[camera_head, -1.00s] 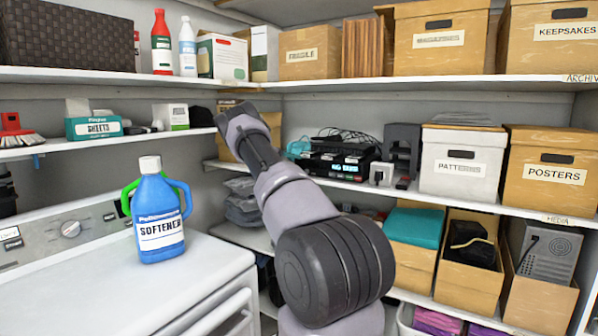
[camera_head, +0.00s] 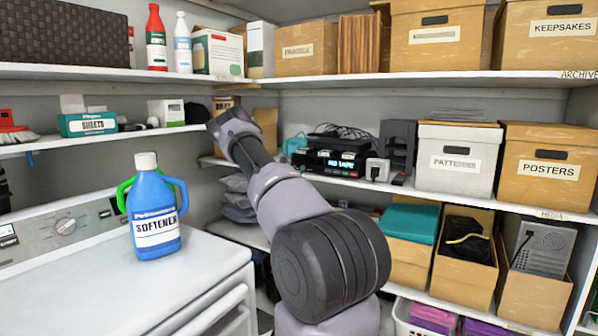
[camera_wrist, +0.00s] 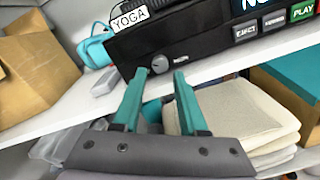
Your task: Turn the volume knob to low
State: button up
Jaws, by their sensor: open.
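A black tape deck (camera_head: 328,165) stands on the middle shelf, its lit display reading "NO TAPE" in the head view. In the wrist view the deck (camera_wrist: 205,45) fills the top, with a small round grey knob (camera_wrist: 160,63) low on its front face. No label on the knob is legible. My gripper (camera_wrist: 161,74) is open, its two teal fingers apart and pointing at the deck. The fingertips lie just below the knob in the picture, one to each side. Whether they touch the deck I cannot tell. In the head view my arm hides the gripper.
The white shelf edge (camera_wrist: 75,118) runs under the deck. Folded cream cloths (camera_wrist: 240,115) lie below it, and a cardboard box (camera_wrist: 28,65) is at left. A PATTERNS box (camera_head: 459,177) is right of the deck. A softener bottle (camera_head: 154,230) stands on the white appliance.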

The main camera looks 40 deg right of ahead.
aim_at(302, 168)
jog(key=shift+x, duration=1.5)
grip_shut()
jog(key=n, duration=0.6)
jog(key=shift+n, duration=0.4)
jog(key=n, duration=0.6)
jog(key=shift+n, duration=0.3)
